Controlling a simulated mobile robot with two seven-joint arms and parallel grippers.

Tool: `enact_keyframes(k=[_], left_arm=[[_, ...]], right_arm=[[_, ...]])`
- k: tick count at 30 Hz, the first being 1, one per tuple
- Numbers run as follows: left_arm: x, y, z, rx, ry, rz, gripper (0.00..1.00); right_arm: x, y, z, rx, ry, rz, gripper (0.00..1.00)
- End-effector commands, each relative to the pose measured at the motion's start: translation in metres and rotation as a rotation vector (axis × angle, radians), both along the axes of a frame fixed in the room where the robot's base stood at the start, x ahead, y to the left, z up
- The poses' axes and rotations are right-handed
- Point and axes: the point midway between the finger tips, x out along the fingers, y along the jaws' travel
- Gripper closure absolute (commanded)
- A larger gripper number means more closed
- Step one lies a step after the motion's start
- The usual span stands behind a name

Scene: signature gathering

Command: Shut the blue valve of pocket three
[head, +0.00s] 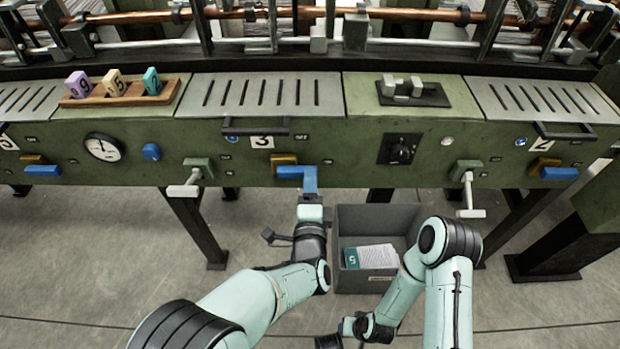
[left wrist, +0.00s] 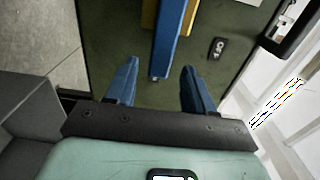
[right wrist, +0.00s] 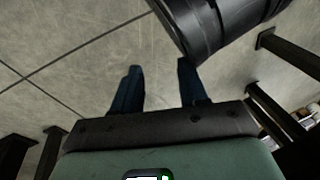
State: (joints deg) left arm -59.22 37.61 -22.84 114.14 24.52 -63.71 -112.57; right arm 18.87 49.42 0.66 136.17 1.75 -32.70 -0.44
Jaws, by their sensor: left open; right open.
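The blue valve (head: 288,172) of pocket three is a blue bar on a yellow mount, below the "3" label (head: 262,141) on the green panel. In the left wrist view its bar (left wrist: 168,40) points toward me, beside a plate reading OFF (left wrist: 218,48). My left gripper (head: 310,180) is open at the bar's right end. In the left wrist view its two blue fingers (left wrist: 158,85) stand either side of the bar's end; I cannot tell whether they touch it. My right gripper (right wrist: 158,85) is open and empty above the floor.
A grey bin (head: 345,278) with booklets (head: 370,256) stands below the panel, close to both arms. A lever with a white handle (head: 185,188) is left of the valve, another (head: 469,200) right. Pocket two's blue valve (head: 558,173) is far right. A wooden rack (head: 120,97) holds numbered tags.

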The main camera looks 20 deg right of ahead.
Motion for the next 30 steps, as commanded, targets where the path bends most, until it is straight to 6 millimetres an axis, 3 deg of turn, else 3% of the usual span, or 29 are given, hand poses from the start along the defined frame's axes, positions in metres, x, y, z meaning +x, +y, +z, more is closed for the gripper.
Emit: enact_keyframes(k=[6,16,17,21,22,30], left_arm=[[0.023,-0.007,-0.001,0.0,0.0,0.0,0.47],[0.026,-0.008,0.0,0.0,0.001,-0.001,0.47],[0.026,-0.008,0.0,0.0,0.001,-0.001,0.5],[0.026,-0.008,0.0,0.0,0.0,-0.001,0.96],[0.026,-0.008,0.0,0.0,0.0,-0.001,1.0],[0.026,-0.008,0.002,-0.013,0.004,0.0,1.0]], right_arm=[[-0.013,-0.001,-0.012,0.004,0.043,-0.002,0.57],[-0.015,-0.002,-0.013,0.004,0.05,-0.003,0.57],[-0.015,-0.002,-0.013,0.004,0.05,-0.003,0.57],[-0.015,-0.002,-0.013,0.003,0.049,-0.003,0.57],[-0.015,-0.002,-0.013,0.003,0.049,-0.003,0.57],[-0.013,-0.002,-0.01,0.002,0.043,-0.003,0.57]])
